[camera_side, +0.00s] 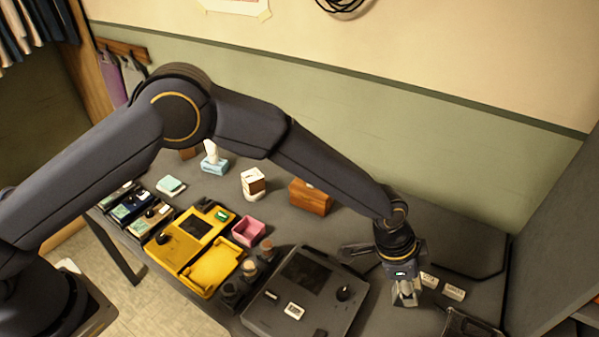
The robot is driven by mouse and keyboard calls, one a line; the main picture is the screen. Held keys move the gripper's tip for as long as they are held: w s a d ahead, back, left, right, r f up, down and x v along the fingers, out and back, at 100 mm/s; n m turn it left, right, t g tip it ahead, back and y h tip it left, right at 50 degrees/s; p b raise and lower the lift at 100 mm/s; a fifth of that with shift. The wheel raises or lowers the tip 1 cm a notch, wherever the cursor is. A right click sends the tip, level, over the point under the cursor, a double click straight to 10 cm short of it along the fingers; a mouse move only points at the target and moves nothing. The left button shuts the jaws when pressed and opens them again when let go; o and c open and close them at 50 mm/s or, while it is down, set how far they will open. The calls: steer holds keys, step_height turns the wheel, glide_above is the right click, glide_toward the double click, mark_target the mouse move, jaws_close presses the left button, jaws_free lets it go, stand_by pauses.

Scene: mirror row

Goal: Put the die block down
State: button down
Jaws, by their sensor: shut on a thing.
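My gripper (406,298) points down at the right part of the grey table, just right of a dark grey console. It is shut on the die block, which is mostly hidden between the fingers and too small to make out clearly. I cannot tell whether the block touches the table. Two small white blocks with dark marks stand just right of my gripper, one close beside it (429,280) and one a little farther right (453,292).
The dark grey console (310,290) with a screen and knob lies left of my gripper. A yellow case (183,251), a pink tray (248,231) and a brown wooden box (310,198) stand farther left. A dark open-topped holder (468,326) is at the front right. Bare table (440,235) lies behind my gripper.

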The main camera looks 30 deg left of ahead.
steer(key=shift+w+d+f, duration=0.25)
steer(key=shift+w+f, duration=0.05)
steer(key=shift+f, duration=0.15)
steer(key=shift+w+d+f, duration=0.25)
steer(key=shift+w+f, duration=0.05)
steer(key=shift+f, duration=1.65)
steer(key=shift+f, duration=0.15)
steer(key=c, duration=0.7)
jaws_free()
steer(key=shift+o, duration=0.2)
